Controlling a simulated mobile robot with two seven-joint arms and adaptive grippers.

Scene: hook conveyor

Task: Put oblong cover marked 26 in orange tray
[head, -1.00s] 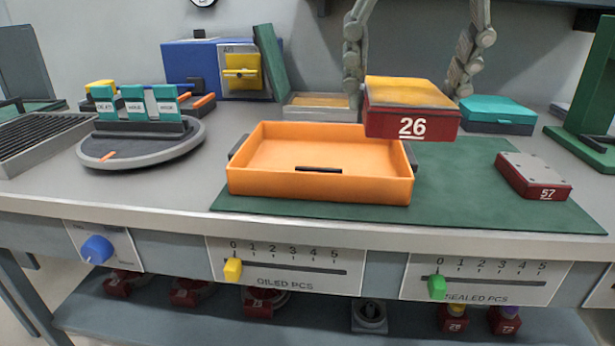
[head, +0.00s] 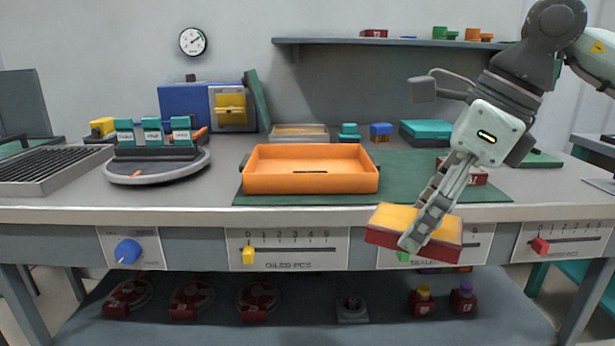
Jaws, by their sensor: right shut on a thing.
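The oblong cover (head: 448,236), dark red with an orange-yellow top, is held by my right gripper (head: 415,236). It is tilted in the picture and shows in front of the bench's front edge, right of and lower than the tray. Its 26 marking does not show now; it was readable earlier. My right gripper is shut on the cover, its fingers crossing the top. The orange tray (head: 310,184) stands on the green mat (head: 400,193); I see nothing inside, though its floor is mostly hidden by the front wall. My left gripper is out of view.
Another red cover (head: 478,177) lies on the mat, partly behind my right arm. A round turntable (head: 150,172) with teal-topped pieces stands left of the tray. A teal box (head: 424,132) stands behind. Sliders line the bench front, including a yellow knob (head: 248,256).

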